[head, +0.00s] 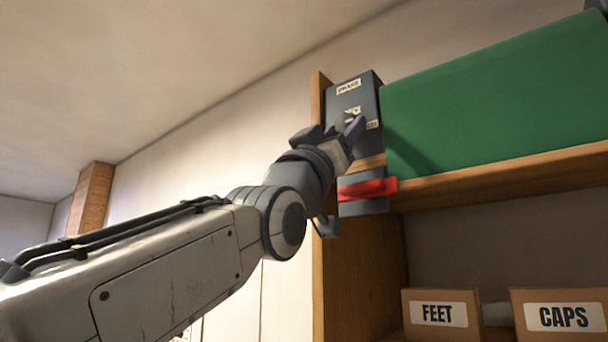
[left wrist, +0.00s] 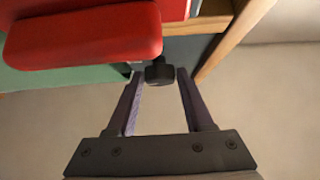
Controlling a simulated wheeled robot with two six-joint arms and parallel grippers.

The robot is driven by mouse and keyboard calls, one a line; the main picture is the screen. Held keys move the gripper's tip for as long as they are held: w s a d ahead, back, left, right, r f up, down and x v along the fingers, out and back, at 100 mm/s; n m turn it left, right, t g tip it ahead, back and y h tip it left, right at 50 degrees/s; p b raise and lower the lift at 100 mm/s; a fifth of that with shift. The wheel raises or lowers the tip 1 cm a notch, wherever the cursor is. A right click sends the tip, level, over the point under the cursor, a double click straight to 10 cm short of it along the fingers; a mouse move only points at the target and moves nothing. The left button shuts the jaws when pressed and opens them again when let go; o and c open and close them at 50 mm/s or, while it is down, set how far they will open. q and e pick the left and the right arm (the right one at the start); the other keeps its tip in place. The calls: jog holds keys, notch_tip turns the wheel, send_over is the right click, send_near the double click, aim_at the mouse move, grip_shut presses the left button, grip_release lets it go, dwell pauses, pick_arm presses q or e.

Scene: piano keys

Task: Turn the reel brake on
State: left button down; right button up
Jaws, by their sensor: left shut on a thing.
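A dark grey box (head: 366,92) with small pale labels stands at the left end of the upper shelf; its lettering is too small to read surely. My left gripper (head: 347,131) is in front of the lower part of this box and hides some of its face. In the left wrist view a small black knob (left wrist: 159,72) sits between the fingertips, and my left gripper (left wrist: 157,82) is shut on it. Which way the knob is set cannot be told. My right gripper is in neither view.
A red bar (head: 367,188) on a grey block sticks out just below the gripper; it looms close in the left wrist view (left wrist: 80,38). A large green panel (head: 490,95) fills the upper shelf to the right. Boxes marked FEET (head: 470,334) and CAPS (head: 560,294) stand lower.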

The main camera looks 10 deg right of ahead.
pick_arm(q)
jog(key=shift+a+r+m+g+h, duration=0.1)
jog(key=shift+m+g+h, duration=0.2)
jog(key=shift+m+g, duration=0.1)
jog(key=shift+c, duration=1.5)
grip_release()
jog(key=shift+s+f+b, duration=0.1)
jog(key=shift+f+b, duration=0.3)
jog(key=shift+b, duration=0.05)
jog(key=b+v, duration=0.7)
jog(key=v, duration=0.2)
jog(key=shift+s+a+f, duration=0.15)
jog(key=shift+s+a, duration=0.1)
jog(key=shift+a, duration=0.1)
